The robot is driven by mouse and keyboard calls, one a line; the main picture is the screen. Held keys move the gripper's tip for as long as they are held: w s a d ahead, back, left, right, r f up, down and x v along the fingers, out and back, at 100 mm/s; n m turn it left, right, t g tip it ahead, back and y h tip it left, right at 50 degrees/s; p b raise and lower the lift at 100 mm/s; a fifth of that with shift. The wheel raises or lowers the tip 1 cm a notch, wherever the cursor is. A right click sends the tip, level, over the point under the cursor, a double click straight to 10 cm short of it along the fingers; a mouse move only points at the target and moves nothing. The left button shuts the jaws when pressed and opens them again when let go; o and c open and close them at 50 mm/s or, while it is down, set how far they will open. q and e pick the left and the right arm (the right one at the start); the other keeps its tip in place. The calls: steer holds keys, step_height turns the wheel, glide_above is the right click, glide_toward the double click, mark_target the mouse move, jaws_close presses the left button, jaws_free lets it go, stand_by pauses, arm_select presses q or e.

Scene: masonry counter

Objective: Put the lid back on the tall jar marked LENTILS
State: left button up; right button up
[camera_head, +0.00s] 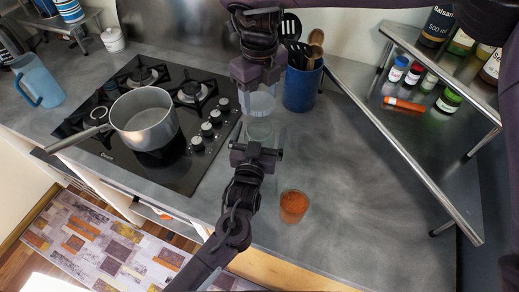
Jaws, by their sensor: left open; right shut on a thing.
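A clear, see-through jar (259,130) stands on the counter to the right of the stove, partly hidden by my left gripper. No LENTILS mark can be read on it. My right gripper (260,86) comes from the top and is shut on a pale translucent piece that looks like the lid (260,104). The lid appears just beyond the jar's mouth in the picture; I cannot tell whether they touch. My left gripper (256,148) is open at the near side of the jar; whether its fingers are around the glass is unclear.
A small glass of orange-red grains (293,206) stands near the front edge. A blue utensil holder (302,88) is close to my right gripper. A pot (146,120) sits on the stove (125,160). A metal rack (395,140) with bottles is on the right. The right-front counter is clear.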

arm_select(q)
steer(key=c, duration=1.5)
arm_select(e)
glide_above(259, 126)
steer(key=shift+f, duration=2.45)
steer(key=shift+f, duration=0.1)
steer(key=shift+f, duration=0.8)
steer(key=shift+f, duration=0.55)
